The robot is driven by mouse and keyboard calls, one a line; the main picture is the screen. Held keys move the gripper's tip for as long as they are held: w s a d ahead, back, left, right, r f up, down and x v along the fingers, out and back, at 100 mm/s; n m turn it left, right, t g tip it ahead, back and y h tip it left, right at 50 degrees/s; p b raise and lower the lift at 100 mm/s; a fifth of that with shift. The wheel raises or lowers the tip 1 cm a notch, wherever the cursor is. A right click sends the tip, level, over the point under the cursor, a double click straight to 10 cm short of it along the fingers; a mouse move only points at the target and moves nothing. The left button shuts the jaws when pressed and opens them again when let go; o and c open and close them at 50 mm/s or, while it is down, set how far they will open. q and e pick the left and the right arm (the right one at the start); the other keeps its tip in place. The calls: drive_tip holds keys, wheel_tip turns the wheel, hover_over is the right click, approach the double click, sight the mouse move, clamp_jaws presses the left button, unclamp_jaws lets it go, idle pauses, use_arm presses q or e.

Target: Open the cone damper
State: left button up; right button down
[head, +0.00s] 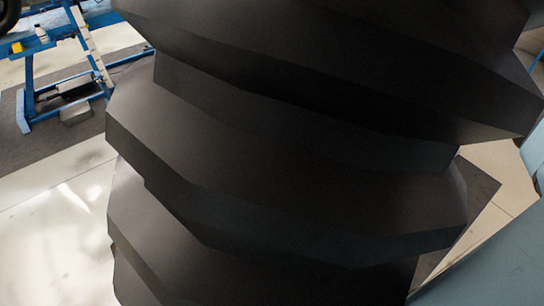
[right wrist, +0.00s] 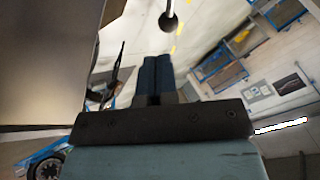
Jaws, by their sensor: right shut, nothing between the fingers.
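A large black ribbed body (head: 300,190) fills most of the head view, very close to the camera. Its stacked, angular folds lean to one side, and I cannot tell whether it is the cone damper. My right gripper (right wrist: 157,62) shows in the right wrist view, with its two dark blue fingers together and nothing between them. A dark round knob (right wrist: 168,21) on a thin rod shows just beyond the fingertips in that view. It looks apart from them, and I cannot tell what it belongs to. My left gripper is not in view.
A blue lift frame (head: 30,75) stands on a dark mat at the upper left of the head view. Pale floor (head: 50,225) is clear at the lower left. A large plain brownish panel (right wrist: 40,60) takes up the left of the right wrist view, with a wheel (right wrist: 47,168) below it.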

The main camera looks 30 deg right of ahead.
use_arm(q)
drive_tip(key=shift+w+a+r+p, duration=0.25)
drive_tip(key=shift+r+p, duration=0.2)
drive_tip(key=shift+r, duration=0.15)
use_arm(e)
drive_tip(key=x, duration=1)
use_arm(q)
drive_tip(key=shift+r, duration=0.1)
use_arm(e)
drive_tip(key=shift+a+r, duration=0.1)
